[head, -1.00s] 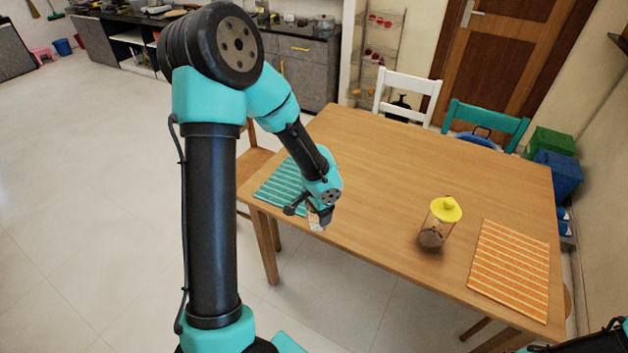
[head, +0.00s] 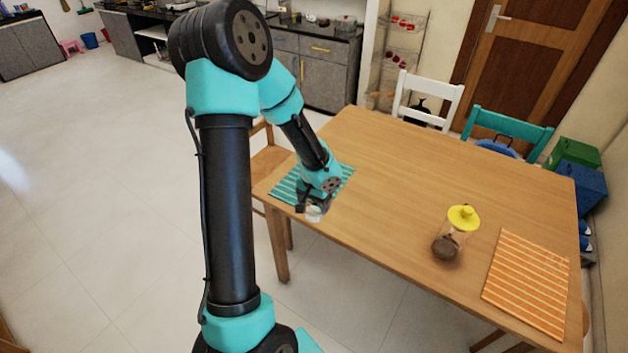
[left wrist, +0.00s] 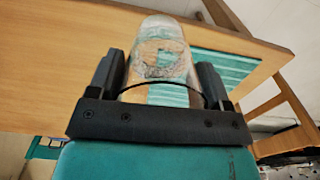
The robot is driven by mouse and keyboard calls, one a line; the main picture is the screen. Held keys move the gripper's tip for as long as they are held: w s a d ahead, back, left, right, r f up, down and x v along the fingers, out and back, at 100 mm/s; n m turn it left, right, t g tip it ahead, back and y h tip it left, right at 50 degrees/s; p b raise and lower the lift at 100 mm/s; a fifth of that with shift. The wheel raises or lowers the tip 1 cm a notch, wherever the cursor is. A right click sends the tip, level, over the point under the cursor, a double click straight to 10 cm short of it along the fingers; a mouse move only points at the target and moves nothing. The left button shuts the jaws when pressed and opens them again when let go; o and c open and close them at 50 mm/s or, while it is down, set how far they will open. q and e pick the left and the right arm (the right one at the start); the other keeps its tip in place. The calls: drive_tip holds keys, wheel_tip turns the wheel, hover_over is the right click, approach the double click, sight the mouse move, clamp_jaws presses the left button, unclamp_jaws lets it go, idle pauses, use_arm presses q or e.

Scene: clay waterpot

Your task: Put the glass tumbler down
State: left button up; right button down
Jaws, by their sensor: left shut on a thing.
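My left gripper (head: 318,207) is shut on the glass tumbler (head: 316,213), at the near left edge of the table. In the left wrist view the clear tumbler (left wrist: 160,58) sits between the two dark fingers (left wrist: 160,80), with the teal striped mat showing through it and beside it. The teal striped mat (head: 285,189) lies at the table's left end, under and behind my gripper. I cannot tell whether the tumbler touches the table. My right gripper is not in view.
A jar with a yellow lid (head: 454,232) and dark contents stands on the table to the right. An orange striped mat (head: 528,280) lies beyond it. The middle of the wooden table (head: 410,180) is clear. Chairs stand along the far and left sides.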

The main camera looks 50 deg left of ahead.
use_arm(q)
drive_tip(key=w+a+f, duration=0.1)
drive_tip(key=w+a, duration=0.8)
drive_tip(key=a, duration=0.2)
drive_tip(key=shift+w+f, duration=0.2)
drive_tip(key=shift+w, duration=0.1)
drive_tip(key=shift+w, duration=0.1)
drive_tip(key=shift+w+a+f, duration=0.1)
drive_tip(key=shift+a+f, duration=0.1)
drive_tip(key=shift+f, duration=1.55)
drive_tip(key=shift+f, duration=0.15)
drive_tip(key=o, duration=1.1)
wheel_tip(320, 180, up, 12)
